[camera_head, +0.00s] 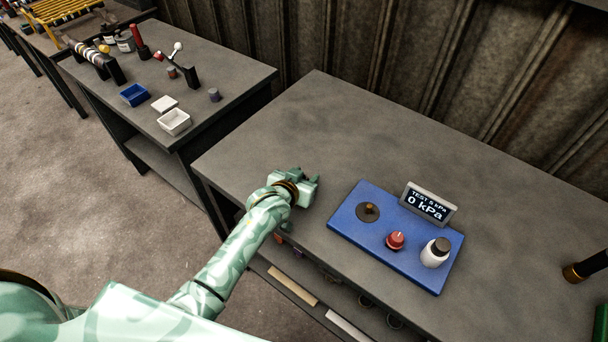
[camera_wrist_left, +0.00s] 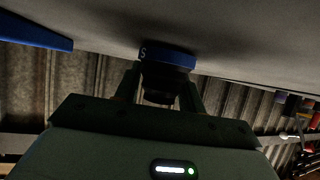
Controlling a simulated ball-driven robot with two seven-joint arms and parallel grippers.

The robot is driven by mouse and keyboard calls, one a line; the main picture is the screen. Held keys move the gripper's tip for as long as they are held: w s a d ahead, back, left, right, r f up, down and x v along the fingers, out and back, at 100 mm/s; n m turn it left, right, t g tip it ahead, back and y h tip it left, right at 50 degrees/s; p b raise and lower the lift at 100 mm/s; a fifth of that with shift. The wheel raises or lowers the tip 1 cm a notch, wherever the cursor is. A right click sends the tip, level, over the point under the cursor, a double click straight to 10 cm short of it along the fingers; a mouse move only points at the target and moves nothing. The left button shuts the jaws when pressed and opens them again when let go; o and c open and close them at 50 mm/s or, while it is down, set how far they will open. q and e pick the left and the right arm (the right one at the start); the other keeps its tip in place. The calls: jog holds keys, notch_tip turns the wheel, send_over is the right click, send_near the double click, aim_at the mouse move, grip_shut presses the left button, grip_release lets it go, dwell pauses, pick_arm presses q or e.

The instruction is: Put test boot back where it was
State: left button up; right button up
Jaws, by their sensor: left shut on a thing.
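My left gripper (camera_head: 310,174) is over the near left part of the grey bench. In the left wrist view its fingers (camera_wrist_left: 167,84) are shut on a small dark piece, which I take to be the test boot (camera_wrist_left: 160,88). Beyond the fingertips, a blue round piece (camera_wrist_left: 168,58) with a white letter meets the dark piece and sits against the bench top. In the head view the gripper hides the held piece. The blue test board (camera_head: 350,233) lies to the right, with a dark disc and peg (camera_head: 368,211) on it. My right gripper is not in view.
Another bench (camera_head: 217,65) at left holds small trays and parts. The bench behind the gripper is clear.

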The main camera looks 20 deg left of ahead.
pick_arm(q)
jog(key=o, duration=1.1)
jog(key=shift+f, duration=0.1)
jog(key=shift+c, duration=0.2)
jog(key=shift+r, duration=0.25)
jog(key=shift+r+p, duration=0.35)
jog(key=shift+r, duration=0.2)
jog(key=p+v, duration=0.3)
jog(key=v, duration=0.8)
jog(key=shift+p, duration=0.3)
jog(key=shift+s+r, duration=0.1)
jog(key=shift+s, duration=0.35)
